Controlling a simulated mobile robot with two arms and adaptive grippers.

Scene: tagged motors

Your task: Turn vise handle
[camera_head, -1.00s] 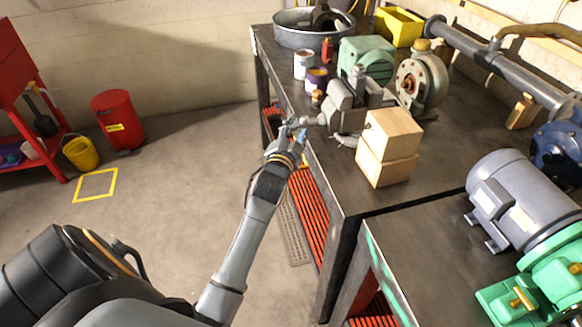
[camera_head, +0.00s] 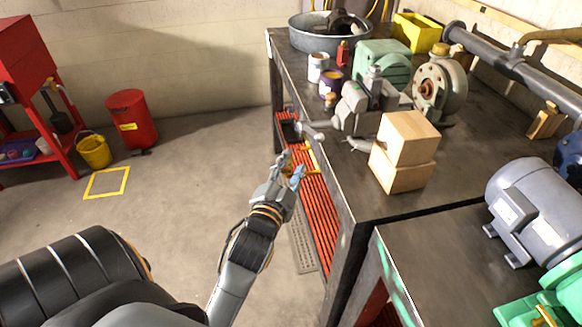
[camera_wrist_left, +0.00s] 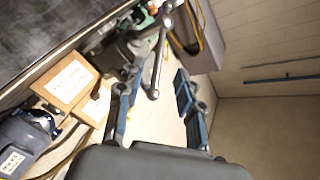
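The grey vise (camera_head: 356,112) is mounted near the left edge of the dark workbench. Its handle (camera_head: 317,126) sticks out to the left past the bench edge. My left gripper (camera_head: 288,170) is open and empty, below and slightly left of the handle in the head view, apart from it. In the left wrist view, the handle's metal bar (camera_wrist_left: 159,65) appears beyond and between the open fingers of my left gripper (camera_wrist_left: 158,88). My right gripper is in neither view.
Stacked wooden blocks (camera_head: 404,150) stand on the bench beside the vise. Cans (camera_head: 331,82), a green machine (camera_head: 383,65) and a metal basin (camera_head: 330,38) are behind it. A grey motor (camera_head: 535,205) is at right.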

